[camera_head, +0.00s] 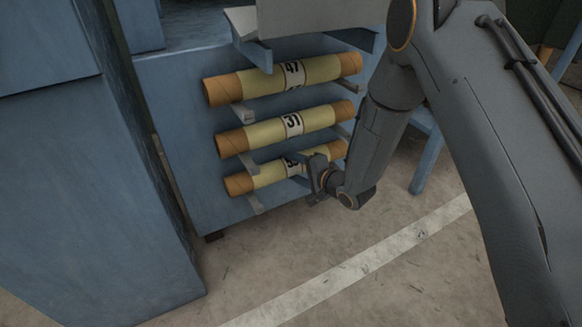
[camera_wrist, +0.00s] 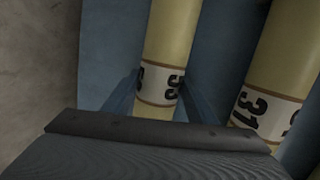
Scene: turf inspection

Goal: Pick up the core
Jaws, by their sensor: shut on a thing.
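Three yellow cores with orange-brown ends lie one above another on brackets on a blue rack. The top core (camera_head: 258,82) is labelled 47 and the middle core (camera_head: 265,135) is labelled 31. The bottom core (camera_head: 267,175) has a white label that my gripper partly covers. My gripper (camera_head: 307,168) is at the label of the bottom core. In the wrist view, the two fingers (camera_wrist: 162,98) are on either side of the bottom core (camera_wrist: 172,38) at its label, shut on it. The middle core (camera_wrist: 281,60) is beside it to the right, apart from the fingers.
Brackets (camera_head: 255,204) stick out from the blue rack (camera_head: 190,150) beneath the cores. A large blue cabinet (camera_head: 90,190) stands at the left. The floor in front is clear, with a white painted line (camera_head: 350,266).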

